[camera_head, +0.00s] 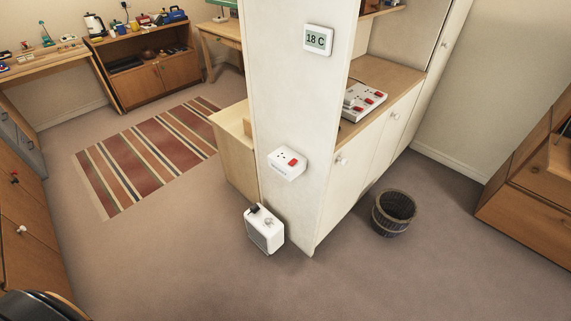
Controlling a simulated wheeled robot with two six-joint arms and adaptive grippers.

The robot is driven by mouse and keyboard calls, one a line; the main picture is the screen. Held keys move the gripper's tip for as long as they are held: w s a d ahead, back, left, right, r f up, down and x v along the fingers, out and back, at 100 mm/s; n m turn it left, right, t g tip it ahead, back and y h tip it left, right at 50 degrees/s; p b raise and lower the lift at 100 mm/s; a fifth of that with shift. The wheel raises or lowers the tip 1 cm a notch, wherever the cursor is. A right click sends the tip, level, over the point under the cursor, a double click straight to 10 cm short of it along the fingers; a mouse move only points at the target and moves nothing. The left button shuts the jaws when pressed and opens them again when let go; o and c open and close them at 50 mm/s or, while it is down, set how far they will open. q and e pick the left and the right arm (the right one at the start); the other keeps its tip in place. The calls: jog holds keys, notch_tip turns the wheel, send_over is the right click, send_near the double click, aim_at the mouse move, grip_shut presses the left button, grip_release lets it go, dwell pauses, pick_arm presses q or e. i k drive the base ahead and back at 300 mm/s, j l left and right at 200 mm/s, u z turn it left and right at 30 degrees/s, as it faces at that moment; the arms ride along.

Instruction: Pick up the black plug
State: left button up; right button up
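A small black object (253,210), which looks like the black plug, lies on top of a white heater-like box (265,233). The box stands on the floor against the foot of the cream partition (290,95). The object is too small to make out its pins or any cord. A white wall socket with a red switch (287,163) is fixed to the partition above the box. Neither of my grippers is in view.
A woven basket (394,212) stands on the floor right of the partition. A white socket strip (364,99) lies on the wooden counter. A striped rug (146,156) lies at left. Wooden drawers (530,185) stand at right. The floor in front is clear.

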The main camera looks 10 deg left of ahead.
aim_at(255, 209)
jog(key=i+j+z, duration=0.25)
jog(key=j, duration=0.4)
jog(key=i+j+z, duration=0.2)
jog(key=j, duration=0.5)
jog(key=i+j+z, duration=0.1)
jog(key=j+z, duration=0.15)
jog(key=j, duration=0.5)
jog(key=j+z, duration=0.25)
jog(key=j, duration=0.45)
